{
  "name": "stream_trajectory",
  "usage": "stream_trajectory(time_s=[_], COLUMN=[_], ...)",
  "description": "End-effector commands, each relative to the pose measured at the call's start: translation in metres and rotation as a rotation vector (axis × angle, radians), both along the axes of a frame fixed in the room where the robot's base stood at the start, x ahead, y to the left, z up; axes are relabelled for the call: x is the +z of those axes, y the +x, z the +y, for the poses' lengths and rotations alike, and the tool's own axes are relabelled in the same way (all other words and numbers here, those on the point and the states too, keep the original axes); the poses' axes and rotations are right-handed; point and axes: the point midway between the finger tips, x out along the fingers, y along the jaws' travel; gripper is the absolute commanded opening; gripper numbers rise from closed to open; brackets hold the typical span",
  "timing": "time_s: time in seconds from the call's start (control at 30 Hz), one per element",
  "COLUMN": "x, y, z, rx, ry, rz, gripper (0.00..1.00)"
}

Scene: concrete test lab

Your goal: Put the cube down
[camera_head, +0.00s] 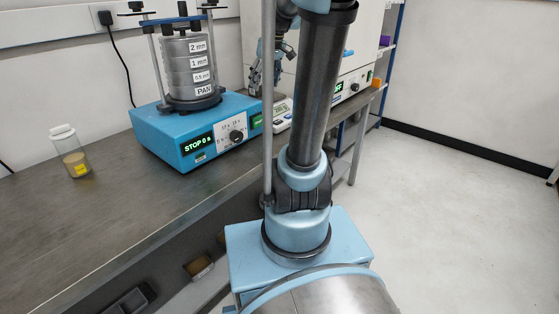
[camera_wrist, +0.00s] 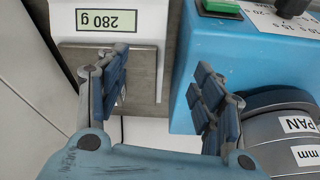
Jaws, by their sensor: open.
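I see no cube in either view. My gripper (camera_wrist: 160,95) is open in the wrist view, its two blue padded fingers wide apart with nothing visible between them. It also shows small in the head view (camera_head: 264,72), partly behind my arm, above the bench near the balance. A white balance (camera_wrist: 145,22) lies by the left finger in the wrist view; its display reads 280 g, upside down. Part of its grey metal plate shows behind that finger. The balance is partly hidden by my arm in the head view (camera_head: 281,113).
A blue sieve shaker (camera_head: 190,140) with a stack of metal sieves (camera_head: 188,65) stands left of the balance, close to my right finger in the wrist view. A capped jar (camera_head: 70,152) stands farther left on the grey bench (camera_head: 90,215). A white cabinet (camera_head: 350,60) stands behind.

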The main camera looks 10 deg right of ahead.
Motion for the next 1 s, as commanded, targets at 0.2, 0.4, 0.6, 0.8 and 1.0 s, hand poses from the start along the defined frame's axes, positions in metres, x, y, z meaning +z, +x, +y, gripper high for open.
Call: stream_trajectory(time_s=[0.2, 0.4, 0.6, 0.8, 1.0], x=[-0.032, -0.065, -0.109, -0.155, -0.180], y=[-0.075, -0.131, -0.191, -0.239, -0.262], z=[0.008, 0.010, 0.009, 0.006, 0.009], rx=[-0.096, -0.182, -0.277, -0.366, -0.417], ry=[-0.013, -0.026, -0.040, -0.056, -0.066], rz=[0.037, 0.062, 0.084, 0.100, 0.107], gripper=[0.61, 0.61, 0.61, 0.61, 0.61])
